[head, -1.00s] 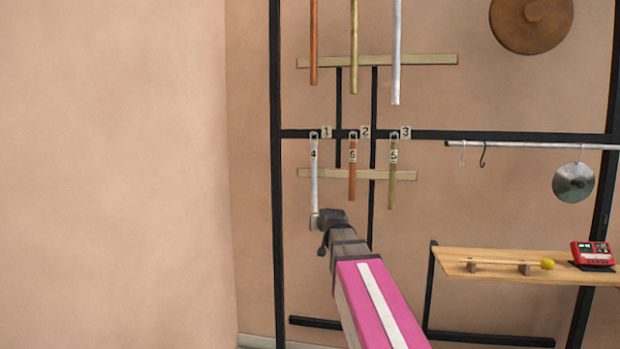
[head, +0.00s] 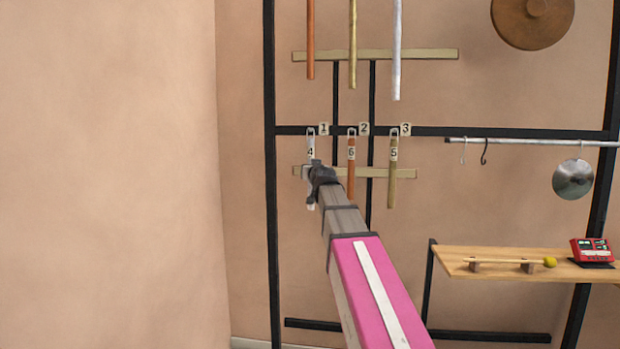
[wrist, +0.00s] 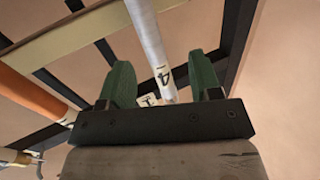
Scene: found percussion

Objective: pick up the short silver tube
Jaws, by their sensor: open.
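The short silver tube (head: 311,146) hangs upright by a loop from the black bar and carries a tag with 4. In the head view my gripper (head: 309,171) covers its middle, and its lower end shows below the gripper. In the wrist view the tube (wrist: 147,35) runs down from the top edge into the gap between the two green fingers of my gripper (wrist: 162,78). The fingers are open, with space on both sides of the tube. I cannot tell from these frames how deep it sits between them.
A short copper tube (head: 351,175) tagged 6 and a short brass tube (head: 392,175) tagged 5 hang close to the right. Long tubes hang above. A pale crosspiece (head: 430,174) runs behind. A wooden shelf (head: 470,254) with a mallet is lower right.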

